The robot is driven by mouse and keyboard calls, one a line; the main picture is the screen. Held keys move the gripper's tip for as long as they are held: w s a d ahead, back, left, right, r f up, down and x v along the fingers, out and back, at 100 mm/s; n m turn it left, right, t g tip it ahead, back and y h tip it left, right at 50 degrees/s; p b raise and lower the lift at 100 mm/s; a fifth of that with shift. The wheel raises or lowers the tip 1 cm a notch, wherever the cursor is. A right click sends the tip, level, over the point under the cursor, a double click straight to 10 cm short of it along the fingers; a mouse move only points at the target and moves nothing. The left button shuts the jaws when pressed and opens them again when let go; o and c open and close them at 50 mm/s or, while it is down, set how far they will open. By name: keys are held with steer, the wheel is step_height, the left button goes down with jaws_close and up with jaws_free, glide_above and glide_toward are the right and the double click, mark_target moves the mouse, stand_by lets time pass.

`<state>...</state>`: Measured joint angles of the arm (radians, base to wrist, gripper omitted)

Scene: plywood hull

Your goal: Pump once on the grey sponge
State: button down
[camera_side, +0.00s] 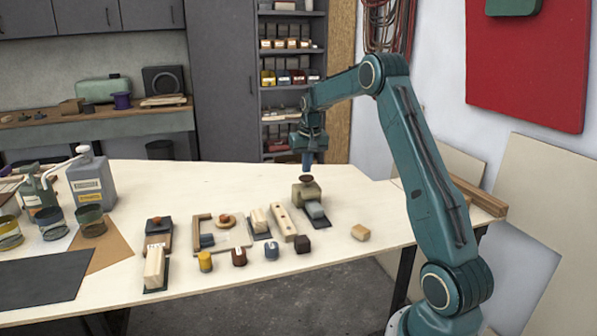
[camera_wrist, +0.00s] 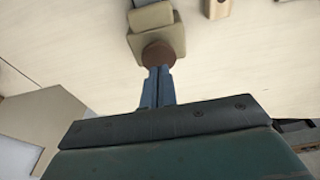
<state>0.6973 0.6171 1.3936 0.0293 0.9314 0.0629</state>
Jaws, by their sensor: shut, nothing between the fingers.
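A squat beige dispenser (camera_side: 304,193) with a round brown top (camera_side: 306,178) stands on the table under my gripper (camera_side: 307,170). A grey block that looks like the sponge (camera_side: 314,210) lies on a dark plate against its front. My gripper points down with its blue fingers closed and empty. Its tips are just over the brown top; I cannot tell whether they touch it. In the wrist view the closed fingers (camera_wrist: 160,72) meet the edge of the brown top (camera_wrist: 158,54), with the beige body (camera_wrist: 150,40) beyond.
A long wooden block with holes (camera_side: 285,222) and a dark cube (camera_side: 303,244) stand close by. A small wooden block (camera_side: 360,232) lies to the right. Pump bottles (camera_side: 92,180) and cans stand at the far left. The table's right end is mostly clear.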

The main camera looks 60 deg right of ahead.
steer(key=shift+f, duration=1.45)
stand_by(0.3)
steer(key=shift+r, duration=3.55)
